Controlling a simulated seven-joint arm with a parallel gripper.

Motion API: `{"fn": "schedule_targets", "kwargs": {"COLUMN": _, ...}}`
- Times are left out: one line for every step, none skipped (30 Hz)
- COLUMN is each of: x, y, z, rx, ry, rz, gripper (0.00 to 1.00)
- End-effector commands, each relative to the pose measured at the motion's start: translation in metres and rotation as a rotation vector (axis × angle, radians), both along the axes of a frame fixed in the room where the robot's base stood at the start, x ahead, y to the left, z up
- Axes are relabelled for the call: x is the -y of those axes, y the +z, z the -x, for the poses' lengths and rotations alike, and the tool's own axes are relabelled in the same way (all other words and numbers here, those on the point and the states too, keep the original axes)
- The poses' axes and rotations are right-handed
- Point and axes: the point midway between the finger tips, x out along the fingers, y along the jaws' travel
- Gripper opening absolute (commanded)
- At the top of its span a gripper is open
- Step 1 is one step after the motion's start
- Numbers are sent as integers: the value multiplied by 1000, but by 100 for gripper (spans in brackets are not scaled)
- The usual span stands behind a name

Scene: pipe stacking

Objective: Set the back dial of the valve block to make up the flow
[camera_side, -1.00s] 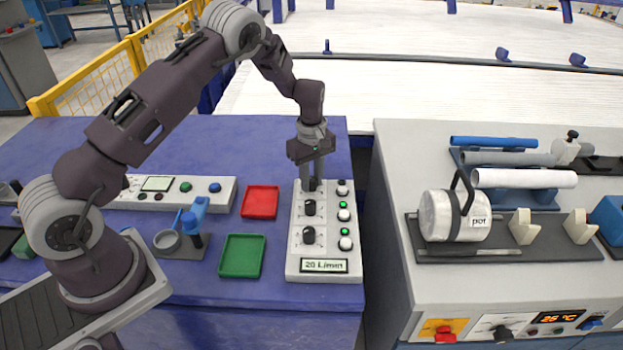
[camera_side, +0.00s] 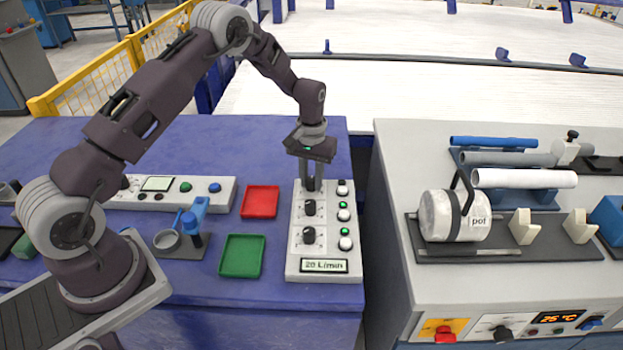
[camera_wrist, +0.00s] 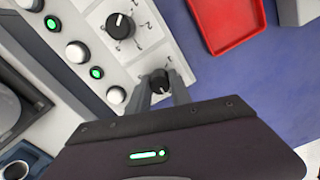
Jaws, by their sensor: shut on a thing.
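The valve block (camera_side: 325,262) is a pale grey panel with a row of black dials and a display (camera_side: 323,266) at its front that appears to read 20 L/min. My gripper (camera_side: 311,185) points down at the back end of the block, its fingers shut on the back dial (camera_wrist: 160,82). In the wrist view the dial's black knob shows between the two fingers; its scale is mostly hidden. The middle dial (camera_side: 309,208) and the front dial (camera_side: 308,235) stand free. Two green lamps (camera_side: 344,228) are lit beside them, among white buttons (camera_side: 344,244).
A red tray (camera_side: 260,202) and a green tray (camera_side: 242,256) lie left of the block. Another panel (camera_side: 215,192) and a blue-handled tool (camera_side: 194,218) are farther left. Across a gap on the right, a grey bench (camera_side: 395,190) carries pipes and a pot (camera_side: 455,216).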

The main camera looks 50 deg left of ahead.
Motion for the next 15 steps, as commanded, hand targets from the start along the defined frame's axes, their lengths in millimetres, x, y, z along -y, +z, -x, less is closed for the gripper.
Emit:
{"fn": "schedule_targets", "kwargs": {"x": 0, "y": 1, "z": -1, "rx": 3, "ry": -41, "rz": 1, "gripper": 0}}
{"fn": "schedule_targets", "kwargs": {"x": -1, "y": 1, "z": -1, "rx": 2, "ry": -69, "rz": 0, "gripper": 0}}
{"fn": "schedule_targets", "kwargs": {"x": 0, "y": 1, "z": -1, "rx": 3, "ry": -107, "rz": 1, "gripper": 0}}
{"fn": "schedule_targets", "kwargs": {"x": 0, "y": 1, "z": -1, "rx": 3, "ry": -136, "rz": 1, "gripper": 0}}
{"fn": "schedule_targets", "kwargs": {"x": 0, "y": 1, "z": -1, "rx": 2, "ry": -166, "rz": 0, "gripper": 0}}
{"fn": "schedule_targets", "kwargs": {"x": 0, "y": 1, "z": -1, "rx": 2, "ry": -203, "rz": 0, "gripper": 0}}
{"fn": "schedule_targets", "kwargs": {"x": 0, "y": 1, "z": -1, "rx": 2, "ry": -231, "rz": 0, "gripper": 0}}
{"fn": "schedule_targets", "kwargs": {"x": 0, "y": 1, "z": -1, "rx": 2, "ry": -259, "rz": 0, "gripper": 0}}
{"fn": "schedule_targets", "kwargs": {"x": 0, "y": 1, "z": -1, "rx": 3, "ry": -297, "rz": 0, "gripper": 0}}
{"fn": "schedule_targets", "kwargs": {"x": 0, "y": 1, "z": -1, "rx": 3, "ry": -326, "rz": 0, "gripper": 0}}
{"fn": "schedule_targets", "kwargs": {"x": 0, "y": 1, "z": -1, "rx": 3, "ry": -354, "rz": 0, "gripper": 0}}
{"fn": "schedule_targets", "kwargs": {"x": 0, "y": 1, "z": -1, "rx": 3, "ry": -393, "rz": 0, "gripper": 0}}
{"fn": "schedule_targets", "kwargs": {"x": 0, "y": 1, "z": -1, "rx": 3, "ry": -421, "rz": 0, "gripper": 0}}
{"fn": "schedule_targets", "kwargs": {"x": 0, "y": 1, "z": -1, "rx": 4, "ry": -449, "rz": 0, "gripper": 0}}
{"fn": "schedule_targets", "kwargs": {"x": 0, "y": 1, "z": -1, "rx": 4, "ry": -487, "rz": -1, "gripper": 0}}
